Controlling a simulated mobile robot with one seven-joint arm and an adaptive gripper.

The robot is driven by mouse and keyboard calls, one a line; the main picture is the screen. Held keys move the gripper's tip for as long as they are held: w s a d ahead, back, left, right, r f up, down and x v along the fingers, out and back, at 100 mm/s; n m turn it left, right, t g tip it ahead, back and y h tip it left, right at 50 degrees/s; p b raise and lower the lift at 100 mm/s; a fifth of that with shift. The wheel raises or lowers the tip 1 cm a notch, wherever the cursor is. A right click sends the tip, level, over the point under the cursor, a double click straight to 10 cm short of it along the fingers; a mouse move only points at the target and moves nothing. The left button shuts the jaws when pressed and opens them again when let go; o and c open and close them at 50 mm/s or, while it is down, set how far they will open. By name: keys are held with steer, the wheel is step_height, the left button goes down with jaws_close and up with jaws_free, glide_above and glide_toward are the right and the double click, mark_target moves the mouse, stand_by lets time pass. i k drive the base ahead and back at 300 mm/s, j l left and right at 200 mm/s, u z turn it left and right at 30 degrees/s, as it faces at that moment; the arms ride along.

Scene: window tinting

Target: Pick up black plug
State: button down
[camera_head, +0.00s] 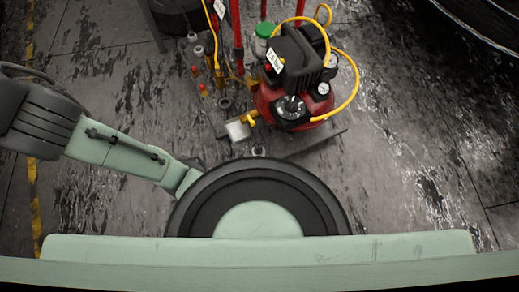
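I cannot make out a black plug for certain. A small dark round piece (224,103) lies on the floor left of the red compressor (265,100), but it is too small to identify. The compressor's black motor housing (305,62) and a dark round part (291,107) on its front also show. My gripper is not in view. Part of my arm shows at the left, and its end is out of sight.
Small orange-topped items (203,89), a white block (238,130) and a green-capped container (265,30) stand around the compressor. A yellow hose (350,95) loops at its right. A dark curved object (490,20) fills the top right corner. The floor right of centre is clear.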

mark_target(258, 150)
steer(key=j+z, duration=0.65)
steer(key=z, duration=0.3)
